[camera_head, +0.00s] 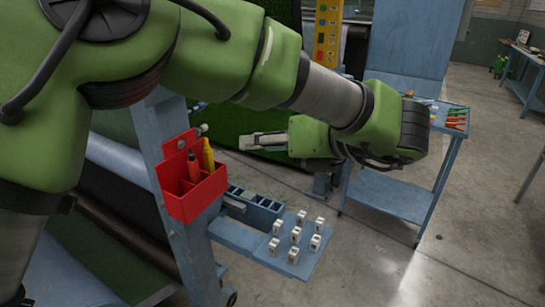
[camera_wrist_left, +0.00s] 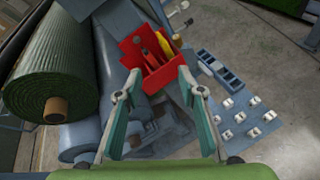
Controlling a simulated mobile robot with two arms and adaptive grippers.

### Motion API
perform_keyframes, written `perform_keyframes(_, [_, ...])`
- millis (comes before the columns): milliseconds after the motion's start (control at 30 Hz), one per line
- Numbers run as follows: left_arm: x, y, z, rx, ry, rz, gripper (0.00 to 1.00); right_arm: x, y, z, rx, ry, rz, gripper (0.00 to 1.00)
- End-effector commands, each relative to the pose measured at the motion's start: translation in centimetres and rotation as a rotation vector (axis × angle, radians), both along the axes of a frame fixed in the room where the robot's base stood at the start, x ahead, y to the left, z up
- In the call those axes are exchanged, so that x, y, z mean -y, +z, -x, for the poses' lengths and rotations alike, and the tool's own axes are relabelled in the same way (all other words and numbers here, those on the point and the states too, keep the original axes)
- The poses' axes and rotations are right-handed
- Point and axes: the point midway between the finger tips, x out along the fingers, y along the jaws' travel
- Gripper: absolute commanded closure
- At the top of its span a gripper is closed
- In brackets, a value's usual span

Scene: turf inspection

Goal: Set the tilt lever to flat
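My left gripper (camera_head: 250,141) reaches back toward the left from its wrist, beyond the blue post. In the left wrist view its two fingers (camera_wrist_left: 159,76) are spread apart with nothing held between them. A small pale knob-ended metal part (camera_head: 203,128) shows at the post just above the red holder. Small metal parts also show at the top of the left wrist view (camera_wrist_left: 186,18). I cannot tell whether these are the tilt lever, or how it is set. My right gripper is not in view.
A red holder (camera_head: 196,199) with a red and a yellow marker hangs on the blue post. Below it a blue shelf (camera_head: 240,238) carries several small white blocks. A blue cart (camera_head: 395,195) with tools stands at the right. A green turf roll (camera_wrist_left: 55,65) lies at the left.

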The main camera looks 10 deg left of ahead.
Motion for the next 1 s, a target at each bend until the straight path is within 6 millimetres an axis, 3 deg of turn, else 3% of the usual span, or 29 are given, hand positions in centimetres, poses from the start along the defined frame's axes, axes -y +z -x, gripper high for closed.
perform_keyframes(233, [1.3, -2.5, 0.3, -0.073, -0.043, 0.034, 0.64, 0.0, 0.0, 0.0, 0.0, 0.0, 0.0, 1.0])
perform_keyframes(600, [1.5, -2.9, 0.4, -0.086, -0.051, 0.04, 0.64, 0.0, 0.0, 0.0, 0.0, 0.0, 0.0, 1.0])
perform_keyframes(733, [1.5, -2.9, 0.4, -0.084, -0.051, 0.04, 0.98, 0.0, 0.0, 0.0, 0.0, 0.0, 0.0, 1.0])
perform_keyframes(867, [1.8, -3.5, 0.6, -0.102, -0.06, 0.049, 1.0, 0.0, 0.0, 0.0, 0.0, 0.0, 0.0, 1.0])
perform_keyframes(967, [3.7, -6.6, 1.9, -0.2, -0.104, 0.103, 1.0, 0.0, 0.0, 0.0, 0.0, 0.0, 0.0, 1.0])
perform_keyframes(1000, [5.1, -8.6, 3.0, -0.267, -0.135, 0.144, 1.0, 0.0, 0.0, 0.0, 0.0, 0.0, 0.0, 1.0])
